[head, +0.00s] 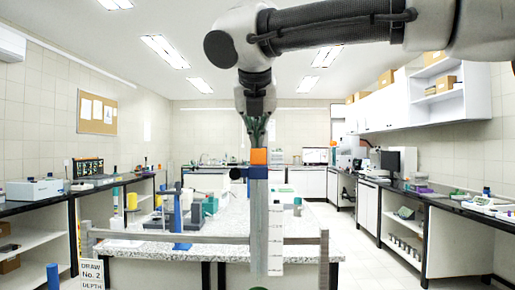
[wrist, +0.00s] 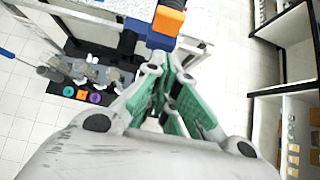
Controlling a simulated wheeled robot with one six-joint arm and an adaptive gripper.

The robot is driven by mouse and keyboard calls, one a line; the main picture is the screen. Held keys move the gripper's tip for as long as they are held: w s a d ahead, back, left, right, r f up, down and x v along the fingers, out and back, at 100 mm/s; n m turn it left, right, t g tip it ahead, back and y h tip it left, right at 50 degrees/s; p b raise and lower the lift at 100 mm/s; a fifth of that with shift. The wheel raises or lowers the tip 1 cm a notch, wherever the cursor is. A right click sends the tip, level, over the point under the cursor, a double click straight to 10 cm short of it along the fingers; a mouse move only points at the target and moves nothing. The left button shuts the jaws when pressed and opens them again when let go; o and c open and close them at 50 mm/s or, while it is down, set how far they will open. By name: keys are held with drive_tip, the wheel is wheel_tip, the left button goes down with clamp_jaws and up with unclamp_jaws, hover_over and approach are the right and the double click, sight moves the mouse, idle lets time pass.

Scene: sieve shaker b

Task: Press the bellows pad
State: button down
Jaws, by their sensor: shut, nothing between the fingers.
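My gripper (head: 257,142) hangs down from the arm in the middle of the head view, its green-lined fingers together. In the wrist view my gripper (wrist: 163,66) is also shut, with nothing seen between the fingertips. An orange block (head: 258,157) shows just below the fingertips, at the top of a grey upright post (head: 258,225), with a blue part (head: 258,172) under it. The orange block (wrist: 166,20) lies beyond the fingertips in the wrist view. I cannot tell whether they touch. No part is clearly recognisable as the bellows pad.
A grey rail (head: 170,238) crosses in front of a speckled bench (head: 225,225). A blue stand (head: 181,220) and other apparatus stand on the bench's left. A sign (head: 91,273) reads "DRAW No. 2 DEPTH". Open floor (head: 355,255) lies right of the bench.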

drive_tip(key=v, duration=0.2)
drive_tip(key=shift+s+r, duration=0.2)
idle(0.9)
wheel_tip(320, 180, down, 8)
drive_tip(key=s+a+m+g+y, duration=0.1)
drive_tip(key=s+a+m+g, duration=0.1)
drive_tip(key=m, duration=0.6)
drive_tip(key=s+d+f+m+g, duration=0.1)
drive_tip(key=d+f+m+g, duration=0.1)
drive_tip(key=d+f+m, duration=0.55)
drive_tip(key=s+d+f+m, duration=0.4)
drive_tip(key=d+f+m, duration=0.1)
drive_tip(key=d, duration=0.5)
drive_tip(key=s+d+f+m, duration=0.5)
drive_tip(key=d+m, duration=0.3)
drive_tip(key=d, duration=0.2)
drive_tip(key=s+d+f+m, duration=0.5)
drive_tip(key=d+f+m, duration=0.1)
drive_tip(key=d, duration=0.4)
drive_tip(key=shift+s+d+m+g+h, duration=0.2)
drive_tip(key=shift+d+m+g+h, duration=0.1)
drive_tip(key=shift+m, duration=0.25)
